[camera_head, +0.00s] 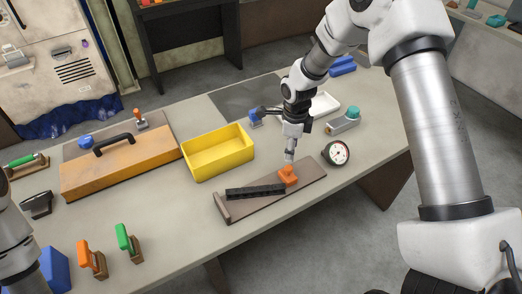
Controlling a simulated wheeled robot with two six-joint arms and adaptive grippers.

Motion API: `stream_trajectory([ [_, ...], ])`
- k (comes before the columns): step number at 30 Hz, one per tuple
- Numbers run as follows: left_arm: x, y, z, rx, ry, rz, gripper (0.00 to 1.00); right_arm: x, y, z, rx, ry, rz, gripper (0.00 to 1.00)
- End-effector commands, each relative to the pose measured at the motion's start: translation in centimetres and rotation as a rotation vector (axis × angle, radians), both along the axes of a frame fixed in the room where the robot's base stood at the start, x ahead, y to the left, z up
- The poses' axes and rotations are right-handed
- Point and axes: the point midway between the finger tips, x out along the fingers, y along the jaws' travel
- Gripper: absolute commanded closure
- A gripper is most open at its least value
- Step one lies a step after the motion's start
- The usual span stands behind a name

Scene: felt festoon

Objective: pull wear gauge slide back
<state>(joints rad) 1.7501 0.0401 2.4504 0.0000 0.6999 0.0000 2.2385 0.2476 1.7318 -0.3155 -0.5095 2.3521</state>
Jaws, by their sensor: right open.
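The wear gauge appears as a brown flat board (270,190) near the table's front edge, with a black ribbed strip (255,191) lying along it and an orange slide block (288,176) at the strip's right end. My right gripper (290,157) points down just above the orange block. Its fingers are small in the picture, and I cannot tell whether they touch the block. My left arm shows only in part at the lower left edge; its gripper is out of view.
A yellow open bin (217,153) stands behind the board, and a round dial (336,153) lies to its right. A wooden box with a black handle (118,160) is at the left. Orange-handled (91,258) and green-handled (128,241) tools stand front left. Bare tabletop lies left of the board.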

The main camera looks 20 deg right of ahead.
Motion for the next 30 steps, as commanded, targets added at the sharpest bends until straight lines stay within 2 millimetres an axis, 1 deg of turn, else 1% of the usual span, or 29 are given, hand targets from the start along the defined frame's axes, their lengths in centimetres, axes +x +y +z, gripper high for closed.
stream_trajectory([
  [2,0.0,0.0,0.3,0.000,0.000,0.000,0.47,-0.1,-0.1,-0.5,-0.001,0.006,-0.012,0.47],
  [4,0.0,0.0,0.7,0.000,0.000,0.000,0.47,-0.2,0.0,-1.6,-0.001,0.007,-0.010,0.47],
  [9,0.0,0.0,1.8,0.000,-0.001,0.000,0.47,-0.3,0.0,-4.9,-0.001,0.008,-0.008,0.47],
  [13,0.0,0.0,2.2,0.000,-0.001,0.000,0.47,-0.2,0.0,-7.0,-0.001,0.006,-0.008,0.47],
  [17,0.0,0.0,2.2,0.000,-0.001,0.000,0.47,-0.2,0.0,-7.8,0.000,0.004,-0.008,0.47],
  [22,0.0,0.0,2.2,0.000,0.000,0.000,0.47,-0.1,0.1,-7.9,0.000,0.003,-0.007,0.47],
  [23,0.0,0.0,2.2,0.000,0.000,0.000,0.47,-0.1,0.1,-7.9,0.000,0.003,-0.007,0.54],
  [24,0.0,0.0,2.2,0.000,0.000,0.000,0.47,-0.2,0.1,-7.9,0.000,0.004,-0.007,0.68],
  [27,0.0,0.0,2.2,0.000,0.000,0.000,0.47,-0.2,0.1,-7.9,0.000,0.004,-0.007,1.00],
  [30,0.0,0.0,2.2,0.000,0.000,0.000,0.47,-0.2,0.1,-7.9,0.000,0.004,-0.007,1.00],
])
